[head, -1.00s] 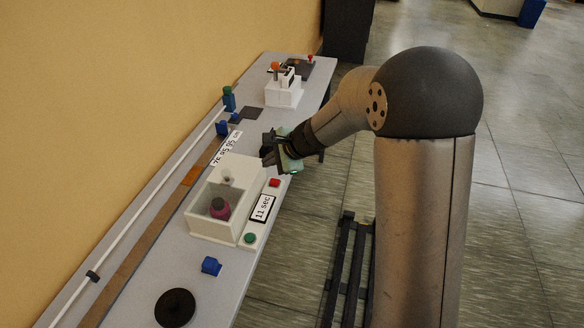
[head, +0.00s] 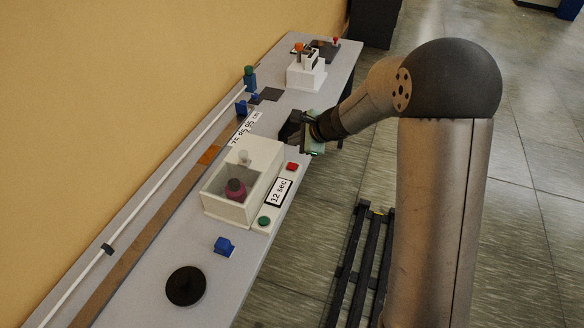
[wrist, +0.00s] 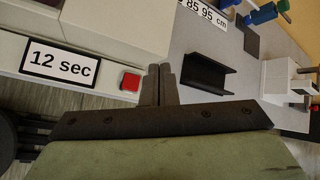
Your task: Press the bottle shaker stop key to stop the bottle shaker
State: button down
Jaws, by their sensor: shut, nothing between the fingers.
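The bottle shaker (head: 222,208) is a white box with a clear-looking window, and a magenta bottle (head: 235,189) stands inside. On its front strip are a red key (head: 292,166), a timer display (head: 279,192) reading "12 sec" and a green key (head: 264,221). In the wrist view the red key (wrist: 130,82) lies just left of my fingertips, beside the display (wrist: 60,65). My gripper (head: 288,130) is shut and empty, beyond the red key in the head view. In the wrist view its fingertips (wrist: 160,72) appear apart from the key.
A dark channel-shaped holder (wrist: 210,75) is right of my fingertips. A white device with an orange knob (head: 306,72) stands at the bench's far end. A blue block (head: 225,245) and a black disc (head: 186,286) are at the near end.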

aim_at(295, 167)
notch_tip(295, 167, down, 6)
jog(key=b, duration=0.4)
jog(key=shift+f+b, duration=0.25)
jog(key=shift+b, duration=0.05)
jog(key=shift+f+b, duration=0.3)
jog(key=shift+b, duration=0.05)
jog(key=shift+f, duration=0.1)
dwell(1.2)
jog(key=shift+f+b, duration=0.35)
jog(key=shift+b, duration=0.25)
jog(key=shift+f+b, duration=0.4)
jog(key=shift+b, duration=0.1)
dwell(0.4)
jog(key=shift+r, duration=0.1)
jog(key=shift+r+p, duration=0.6)
jog(key=shift+r, duration=0.15)
